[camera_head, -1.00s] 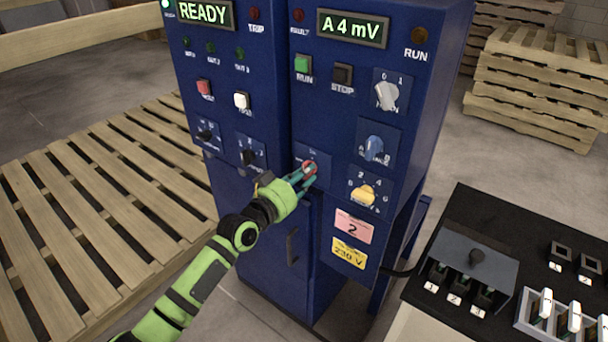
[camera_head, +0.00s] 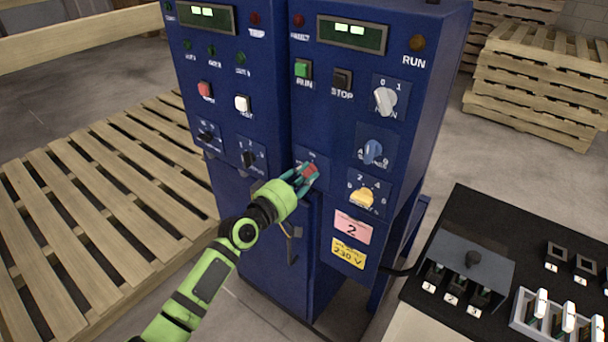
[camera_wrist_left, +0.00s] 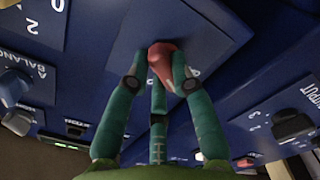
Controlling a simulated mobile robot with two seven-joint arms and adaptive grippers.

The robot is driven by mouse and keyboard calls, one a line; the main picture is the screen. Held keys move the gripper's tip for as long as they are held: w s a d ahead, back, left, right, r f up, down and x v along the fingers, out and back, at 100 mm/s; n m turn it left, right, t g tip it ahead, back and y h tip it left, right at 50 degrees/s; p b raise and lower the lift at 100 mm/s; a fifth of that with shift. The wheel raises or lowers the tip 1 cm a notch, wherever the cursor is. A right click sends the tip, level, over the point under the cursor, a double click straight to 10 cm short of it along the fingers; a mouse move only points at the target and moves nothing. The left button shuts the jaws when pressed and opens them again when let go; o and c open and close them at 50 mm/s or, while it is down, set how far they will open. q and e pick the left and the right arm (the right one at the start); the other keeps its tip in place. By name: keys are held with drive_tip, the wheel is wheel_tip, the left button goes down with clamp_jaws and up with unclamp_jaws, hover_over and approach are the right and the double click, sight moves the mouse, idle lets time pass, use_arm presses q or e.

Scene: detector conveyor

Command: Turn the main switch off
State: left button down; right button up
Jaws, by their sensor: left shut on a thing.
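The main switch, a red rotary knob (camera_head: 311,172), sits on a small blue plate in the lower part of the blue cabinet's right section. In the left wrist view the red knob (camera_wrist_left: 165,62) is between my fingertips, its lower part hidden by them. My left gripper (camera_head: 305,177) reaches in from the lower left and is shut on the knob; its teal fingers also show in the left wrist view (camera_wrist_left: 160,85). Both cabinet displays, left (camera_head: 207,18) and right (camera_head: 351,34), show only two small bright blocks each. My right gripper is not in view.
Close to the red knob are a yellow knob (camera_head: 362,197), a blue knob (camera_head: 373,151) and a white-grey knob (camera_head: 385,100). A black panel with switches (camera_head: 458,215) stands at the lower right. Wooden pallets lie at the left (camera_head: 110,205) and back right (camera_head: 540,85).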

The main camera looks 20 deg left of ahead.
use_arm(q)
drive_tip(key=n, duration=0.4)
drive_tip(key=n+p, duration=0.1)
drive_tip(key=n, duration=0.1)
drive_tip(key=shift+a+r, duration=0.1)
drive_tip(key=shift+r, duration=0.15)
idle(0.5)
drive_tip(key=c, duration=1.1)
unclamp_jaws()
drive_tip(key=shift+o, duration=0.2)
drive_tip(key=shift+w+f, duration=0.1)
drive_tip(key=v, duration=1.2)
